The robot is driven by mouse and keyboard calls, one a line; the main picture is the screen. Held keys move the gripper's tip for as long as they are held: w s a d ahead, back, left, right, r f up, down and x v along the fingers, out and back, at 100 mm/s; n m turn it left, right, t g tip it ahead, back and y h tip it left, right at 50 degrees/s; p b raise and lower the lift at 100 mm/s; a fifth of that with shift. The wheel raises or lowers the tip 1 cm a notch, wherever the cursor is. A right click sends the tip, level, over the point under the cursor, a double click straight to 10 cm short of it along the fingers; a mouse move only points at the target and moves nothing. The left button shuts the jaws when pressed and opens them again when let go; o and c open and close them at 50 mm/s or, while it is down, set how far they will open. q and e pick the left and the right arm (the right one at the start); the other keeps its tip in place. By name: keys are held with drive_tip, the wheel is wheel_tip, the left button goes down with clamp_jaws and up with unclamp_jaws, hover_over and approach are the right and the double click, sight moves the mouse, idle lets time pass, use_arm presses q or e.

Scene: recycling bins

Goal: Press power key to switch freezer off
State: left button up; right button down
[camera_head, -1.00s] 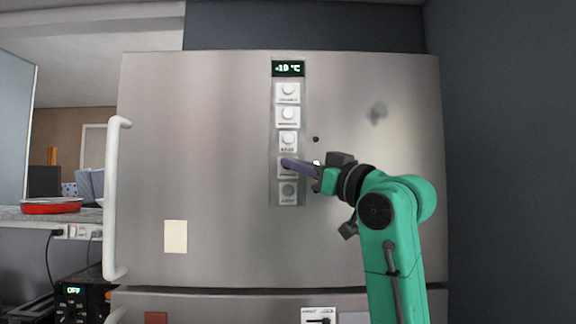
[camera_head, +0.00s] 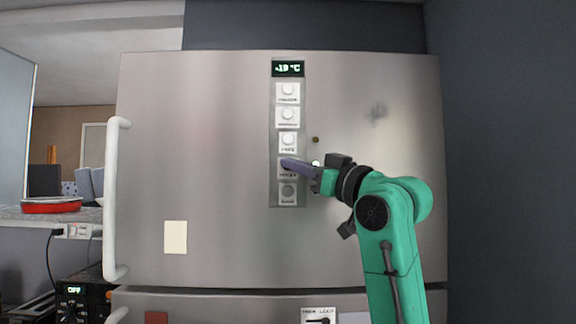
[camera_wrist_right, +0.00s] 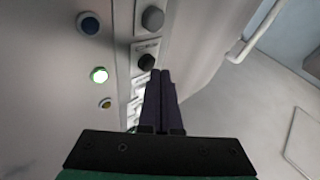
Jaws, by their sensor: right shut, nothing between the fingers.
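The freezer (camera_head: 210,130) has a steel door with a vertical key panel (camera_head: 273,150). Its display (camera_head: 288,68) is lit and reads about -19 °C. Several white keys with round knobs run down the panel; the labels are too small to read surely. My right gripper (camera_head: 286,164) is shut and empty, its fingertips at the fourth key (camera_head: 288,174) from the top, partly covering it. I cannot tell whether they touch it. In the right wrist view the shut fingers (camera_wrist_right: 161,80) point along the panel, near a key with a dark knob (camera_wrist_right: 146,62). My left gripper is not in view.
A long white handle (camera_head: 113,200) runs down the door's left side. A red dish (camera_head: 50,205) stands on the left counter. A dark wall (camera_head: 510,160) bounds the right.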

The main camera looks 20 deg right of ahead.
drive_tip(key=shift+w+d+p, duration=0.15)
drive_tip(key=shift+w+p, duration=0.2)
drive_tip(key=shift+w, duration=0.1)
idle(0.8)
drive_tip(key=shift+s+a+b, duration=0.2)
drive_tip(key=shift+s+b, duration=0.25)
drive_tip(key=shift+s, duration=0.35)
drive_tip(key=s+b, duration=0.1)
drive_tip(key=s, duration=0.1)
drive_tip(key=s+a+b, duration=0.1)
drive_tip(key=s, duration=0.1)
drive_tip(key=shift+s+a, duration=0.15)
drive_tip(key=shift+s, duration=0.25)
idle(0.3)
